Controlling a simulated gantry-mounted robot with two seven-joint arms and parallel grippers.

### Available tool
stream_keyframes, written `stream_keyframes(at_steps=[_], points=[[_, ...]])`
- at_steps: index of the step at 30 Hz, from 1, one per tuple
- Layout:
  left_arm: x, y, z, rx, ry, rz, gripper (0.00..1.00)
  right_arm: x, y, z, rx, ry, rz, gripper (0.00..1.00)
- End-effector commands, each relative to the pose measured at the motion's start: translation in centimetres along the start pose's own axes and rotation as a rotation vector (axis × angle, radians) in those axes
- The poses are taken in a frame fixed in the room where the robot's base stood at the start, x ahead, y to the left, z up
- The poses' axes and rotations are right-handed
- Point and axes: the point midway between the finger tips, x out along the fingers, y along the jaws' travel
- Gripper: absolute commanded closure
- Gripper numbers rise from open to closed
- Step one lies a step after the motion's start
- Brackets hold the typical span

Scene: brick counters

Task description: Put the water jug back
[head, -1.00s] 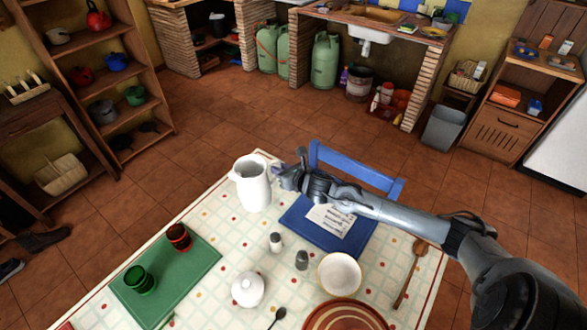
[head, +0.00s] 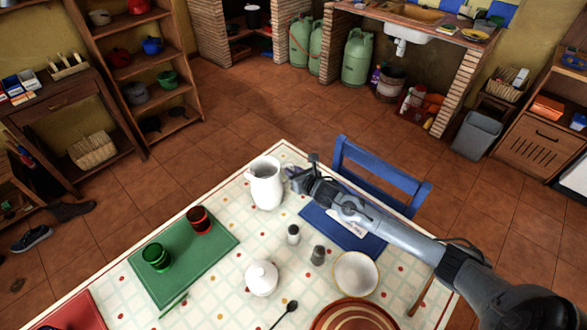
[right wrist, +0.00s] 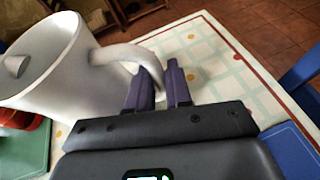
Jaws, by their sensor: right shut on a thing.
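The white water jug (head: 267,185) is at the far corner of the dining table, upright in the head view. I cannot tell whether its base touches the cloth. My right gripper (head: 290,174) reaches it from the right and is shut on its handle. In the right wrist view the jug (right wrist: 50,70) fills the upper left, and its handle (right wrist: 120,53) runs to the dark fingers of the gripper (right wrist: 162,85). The handle's far part is hidden behind the fingers. My left gripper is not in view.
The table (head: 225,285) holds a green mat (head: 190,278) with green and red cups, a blue mat (head: 318,222), shakers, a lidded sugar bowl (head: 261,279) and a white bowl (head: 356,273). A blue chair (head: 385,170) stands at the far edge. Shelves (head: 140,65) stand at left.

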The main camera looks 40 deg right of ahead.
Motion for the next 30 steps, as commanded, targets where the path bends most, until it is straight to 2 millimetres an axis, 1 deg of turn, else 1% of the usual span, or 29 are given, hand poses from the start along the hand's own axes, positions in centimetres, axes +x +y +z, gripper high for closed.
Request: stream_keyframes(at_steps=[1,10,11,15,16,26,30], points=[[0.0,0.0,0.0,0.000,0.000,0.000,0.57,0.0,0.0,0.6,0.005,-0.013,0.000,1.00],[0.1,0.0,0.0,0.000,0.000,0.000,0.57,0.1,0.0,0.5,0.004,-0.012,0.001,1.00],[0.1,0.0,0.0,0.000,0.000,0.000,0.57,0.1,0.0,-0.1,-0.001,0.000,0.000,0.79],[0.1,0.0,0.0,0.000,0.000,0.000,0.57,0.1,0.0,-0.1,-0.001,-0.001,0.000,0.58],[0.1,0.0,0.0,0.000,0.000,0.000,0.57,0.1,0.0,-0.1,-0.001,-0.001,0.000,0.55],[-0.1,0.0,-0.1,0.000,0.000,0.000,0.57,-0.1,0.0,0.2,0.000,-0.001,0.000,0.55],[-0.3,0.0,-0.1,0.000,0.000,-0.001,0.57,-1.1,-0.1,0.1,-0.003,0.000,0.000,0.55]])
